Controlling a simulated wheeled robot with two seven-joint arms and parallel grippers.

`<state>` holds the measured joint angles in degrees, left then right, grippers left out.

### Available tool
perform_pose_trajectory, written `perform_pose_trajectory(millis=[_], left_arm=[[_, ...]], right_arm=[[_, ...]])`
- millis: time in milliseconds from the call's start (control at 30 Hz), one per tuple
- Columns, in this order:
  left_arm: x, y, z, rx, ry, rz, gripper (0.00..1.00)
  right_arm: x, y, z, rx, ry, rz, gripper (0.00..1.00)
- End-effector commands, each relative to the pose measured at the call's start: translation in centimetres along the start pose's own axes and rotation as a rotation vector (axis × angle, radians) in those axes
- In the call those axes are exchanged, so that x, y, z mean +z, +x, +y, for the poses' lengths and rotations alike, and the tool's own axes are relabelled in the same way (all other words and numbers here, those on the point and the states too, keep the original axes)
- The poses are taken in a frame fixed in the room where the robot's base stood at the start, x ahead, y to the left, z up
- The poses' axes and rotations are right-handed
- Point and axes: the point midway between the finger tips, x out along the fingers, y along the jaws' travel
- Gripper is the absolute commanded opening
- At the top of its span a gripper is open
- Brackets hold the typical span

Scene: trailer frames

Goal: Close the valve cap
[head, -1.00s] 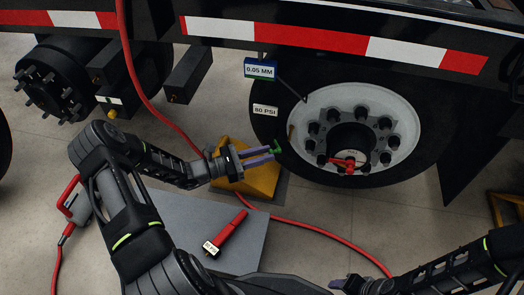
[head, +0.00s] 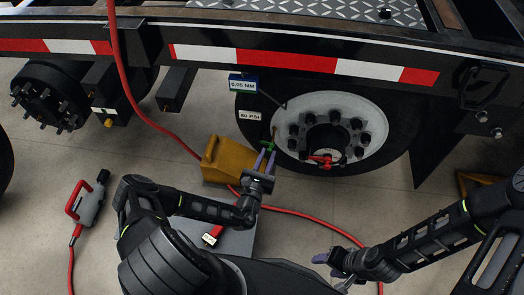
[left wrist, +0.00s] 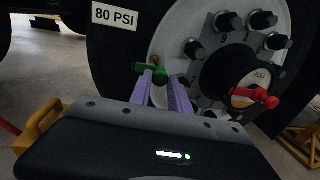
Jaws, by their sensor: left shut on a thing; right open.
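The green valve cap (head: 267,146) is at the left edge of the wheel's pale rim, by a thin brass valve stem (head: 274,132). My left gripper (head: 265,160) is shut on the green cap with its purple fingers pointing up at the wheel. In the left wrist view the green cap (left wrist: 150,72) sits at the fingertips, just below the brass stem end (left wrist: 155,60). I cannot tell whether cap and stem are joined. My right gripper (head: 332,262) is open and empty, low and right of centre, away from the wheel.
The wheel (head: 330,130) has several black lug nuts and a red handle (head: 326,160) on its hub. A yellow chock (head: 222,158) stands left of the tyre. A red hose (head: 300,215) crosses the floor. A red-and-grey tool (head: 90,205) lies left, and a grey board (head: 240,240) lies below.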

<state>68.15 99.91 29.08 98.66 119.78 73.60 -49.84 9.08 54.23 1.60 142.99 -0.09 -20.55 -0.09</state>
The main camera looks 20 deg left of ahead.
Motion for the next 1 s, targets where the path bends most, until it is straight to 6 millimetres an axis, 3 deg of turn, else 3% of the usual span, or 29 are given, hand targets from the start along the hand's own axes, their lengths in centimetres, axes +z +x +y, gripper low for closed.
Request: perform_pose_trajectory(millis=[200, 567, 600, 833, 1000], left_arm=[[0.13, 0.60, -0.92, 0.123, -0.003, 0.000, 0.00], [0.01, 0.97, -0.98, 0.177, 0.001, -0.003, 0.00], [0.02, 0.97, -0.97, 0.177, 0.001, -0.003, 0.26], [0.03, 0.98, -0.93, 0.177, 0.000, -0.004, 0.44], [0.03, 0.97, -0.91, 0.177, 0.000, -0.004, 0.44]], right_arm=[[-0.03, -1.29, -0.47, 0.000, -0.001, 0.000, 0.54], [-0.04, -1.48, -0.55, 0.000, -0.001, 0.001, 0.54], [-0.04, -1.48, -0.55, 0.000, -0.001, 0.001, 0.54], [-0.04, -1.48, -0.55, 0.000, -0.001, 0.001, 0.54], [-0.04, -1.48, -0.55, 0.000, -0.001, 0.001, 0.54]])
